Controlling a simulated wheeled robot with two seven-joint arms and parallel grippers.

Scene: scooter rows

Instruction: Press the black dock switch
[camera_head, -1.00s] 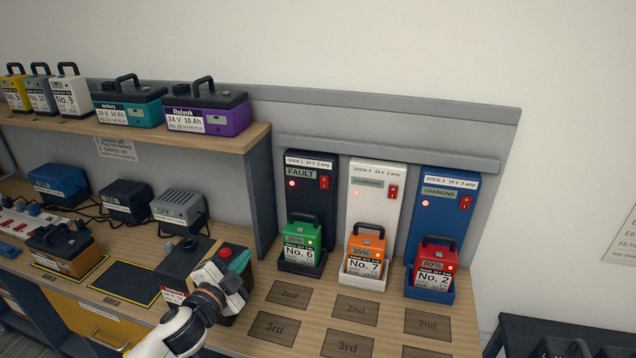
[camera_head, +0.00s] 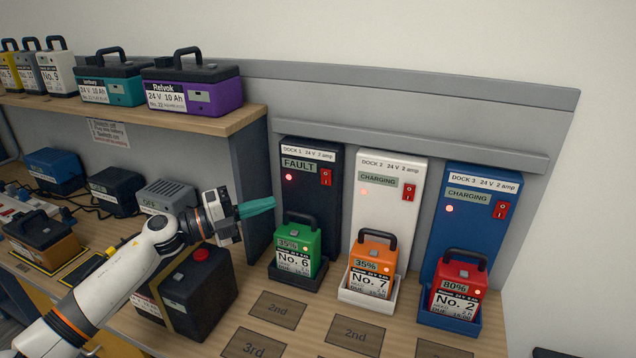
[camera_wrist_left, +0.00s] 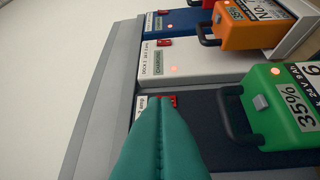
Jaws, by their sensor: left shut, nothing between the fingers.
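The black dock (camera_head: 311,215), labelled Dock 1, stands leftmost of three docks against the grey back panel. Its display reads FAULT and a red light glows beside it. Its red rocker switch (camera_head: 326,178) is at the upper right of its face. My left gripper (camera_head: 270,203) is shut and empty, its teal fingers pointing right toward the black dock, lower than and left of the switch. In the left wrist view the teal fingers (camera_wrist_left: 160,148) cover much of the black dock, and only a red edge of the switch (camera_wrist_left: 171,101) shows past them. My right gripper is not in view.
A green battery No. 6 (camera_head: 298,247) sits in the black dock. The white dock (camera_head: 385,199) holds an orange battery and the blue dock (camera_head: 478,215) a red one.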

